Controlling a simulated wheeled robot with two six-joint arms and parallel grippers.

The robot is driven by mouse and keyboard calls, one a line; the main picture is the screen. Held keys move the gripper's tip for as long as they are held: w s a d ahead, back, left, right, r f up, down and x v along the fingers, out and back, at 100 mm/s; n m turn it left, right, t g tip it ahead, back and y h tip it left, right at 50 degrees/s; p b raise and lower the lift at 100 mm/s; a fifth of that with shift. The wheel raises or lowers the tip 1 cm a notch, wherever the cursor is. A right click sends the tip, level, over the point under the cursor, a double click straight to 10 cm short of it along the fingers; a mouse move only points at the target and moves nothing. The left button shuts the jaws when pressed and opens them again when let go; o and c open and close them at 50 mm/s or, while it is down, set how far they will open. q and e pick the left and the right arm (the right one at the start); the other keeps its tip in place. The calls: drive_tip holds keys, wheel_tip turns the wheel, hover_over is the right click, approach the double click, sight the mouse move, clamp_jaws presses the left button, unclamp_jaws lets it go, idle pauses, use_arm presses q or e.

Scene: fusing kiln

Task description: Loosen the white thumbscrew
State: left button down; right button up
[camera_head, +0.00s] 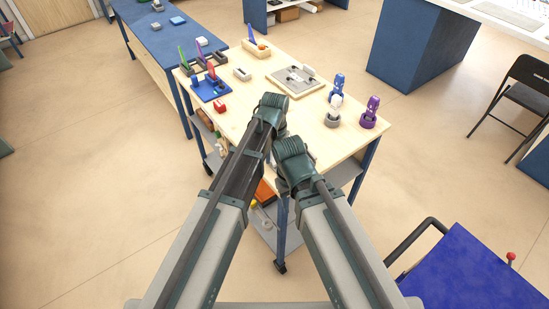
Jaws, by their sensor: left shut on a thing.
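The white thumbscrew (336,101) appears as a small white knob. It stands by a grey round base (332,120) on the right part of the light wooden table (306,133). A blue figure-like piece (337,84) stands just behind it and a purple one (370,112) to its right. My left gripper (268,118) is at the end of the left arm, over the table and left of the thumbscrew. Its jaws are mostly hidden by my arm, and what they hold does not show. My right arm ends lower, over the table's front edge, and its jaws are hidden.
A grey plate (298,81) with fittings lies behind my arms.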

use_arm(q)
drive_tip(key=shift+s+d+n, duration=0.1)
drive_tip(key=shift+n, duration=1.8)
drive_tip(key=shift+c, duration=2.2)
unclamp_jaws()
